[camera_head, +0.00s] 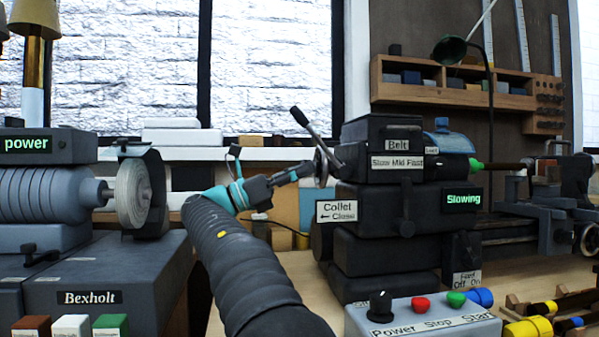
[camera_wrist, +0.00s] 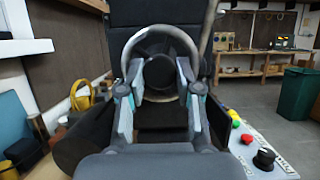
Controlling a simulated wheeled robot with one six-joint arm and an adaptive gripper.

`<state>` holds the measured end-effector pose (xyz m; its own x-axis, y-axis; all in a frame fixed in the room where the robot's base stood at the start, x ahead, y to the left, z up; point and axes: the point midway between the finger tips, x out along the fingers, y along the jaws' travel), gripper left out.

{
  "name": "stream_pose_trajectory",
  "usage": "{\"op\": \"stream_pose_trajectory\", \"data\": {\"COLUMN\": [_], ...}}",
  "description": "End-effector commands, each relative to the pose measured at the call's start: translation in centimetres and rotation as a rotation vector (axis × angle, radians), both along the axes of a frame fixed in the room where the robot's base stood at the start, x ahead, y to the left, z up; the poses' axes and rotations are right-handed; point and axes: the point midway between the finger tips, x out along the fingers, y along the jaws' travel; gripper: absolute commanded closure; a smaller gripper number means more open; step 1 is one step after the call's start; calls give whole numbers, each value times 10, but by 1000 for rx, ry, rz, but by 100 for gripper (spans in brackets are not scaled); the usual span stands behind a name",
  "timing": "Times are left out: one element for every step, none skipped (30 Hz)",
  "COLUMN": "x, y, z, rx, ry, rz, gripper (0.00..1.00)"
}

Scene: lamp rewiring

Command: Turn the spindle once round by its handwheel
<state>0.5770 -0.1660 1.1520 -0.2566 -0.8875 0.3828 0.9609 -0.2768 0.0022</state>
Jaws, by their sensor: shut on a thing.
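The handwheel (camera_head: 321,167) is a pale-rimmed wheel on the left end of the dark lathe headstock (camera_head: 378,225). In the wrist view the handwheel (camera_wrist: 160,31) faces me, with a dark hub and spokes. My gripper (camera_head: 309,168) reaches it from the left. The spindle itself is hidden inside the headstock. A green display (camera_head: 463,199) on the headstock reads "Slowing".
A dark lever (camera_head: 316,135) slants up close beside the handwheel. A "Collet Close" sign (camera_head: 337,211) is below it. A control box (camera_head: 425,315) with a knob and red and green buttons stands in front. A grey "Bexholt" machine (camera_head: 105,270) with a disc stands at left.

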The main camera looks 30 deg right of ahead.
Motion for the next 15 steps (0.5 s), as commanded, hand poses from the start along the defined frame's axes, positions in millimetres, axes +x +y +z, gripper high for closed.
{"op": "stream_pose_trajectory", "data": {"x": [1, 2, 2, 2, 2, 2, 2, 2, 2, 3, 3, 3, 3, 3, 3], "y": [0, 0, 0, 0, 0, 0, 0, 0, 0, 0, 0, 0, 0, 0, 0], "z": [0, 0, 0, 0, 0, 0, 0, 0, 0, 0, 0, 0, 0, 0, 0], "rx": [-7, -11, -17, -21, -25, -29, -33, -37, -43, -47, -50, -54, -58, -61, -64], "ry": [-21, -36, -54, -69, -83, -102, -116, -128, -145, -158, -170, -185, -196, -207, -220], "rz": [1, 0, 1, 2, 1, 1, 1, 1, 1, 1, 2, 2, 3, 2, 2], "gripper": [100, 100, 100, 100, 100, 100, 100, 100, 100, 100, 100, 100, 100, 100, 100]}}
